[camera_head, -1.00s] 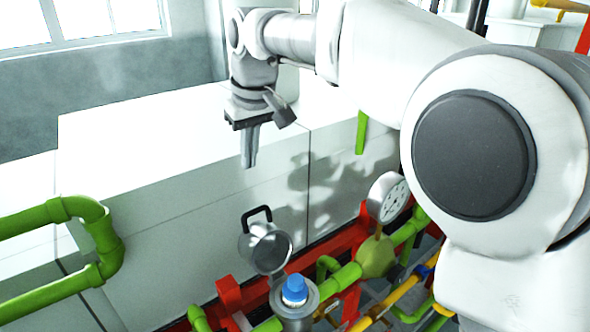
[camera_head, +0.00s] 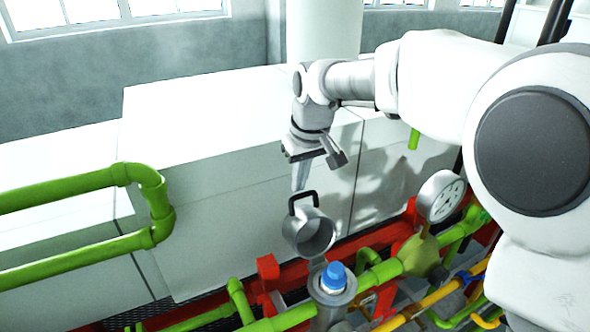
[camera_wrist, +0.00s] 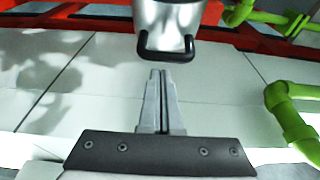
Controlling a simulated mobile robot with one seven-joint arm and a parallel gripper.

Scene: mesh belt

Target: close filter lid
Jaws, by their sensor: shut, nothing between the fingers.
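The filter lid (camera_head: 312,236) is a metal cap with a black loop handle (camera_head: 303,199). It stands tilted open above and behind the filter housing (camera_head: 332,300), a metal cylinder with a blue-topped filter (camera_head: 334,276) inside. My gripper (camera_head: 299,184) is shut and empty, pointing down just behind the handle in the head view. In the wrist view my gripper (camera_wrist: 159,75) has its fingers together, their tips just below the black handle (camera_wrist: 167,50) of the lid (camera_wrist: 166,20). I cannot tell whether the fingertips touch the handle.
A pressure gauge (camera_head: 440,196) and green pipes (camera_head: 290,318) stand to the right of and around the housing. A red frame (camera_head: 268,270) runs behind it. A large white box (camera_head: 240,150) fills the back. A green pipe bend (camera_head: 150,190) is at the left.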

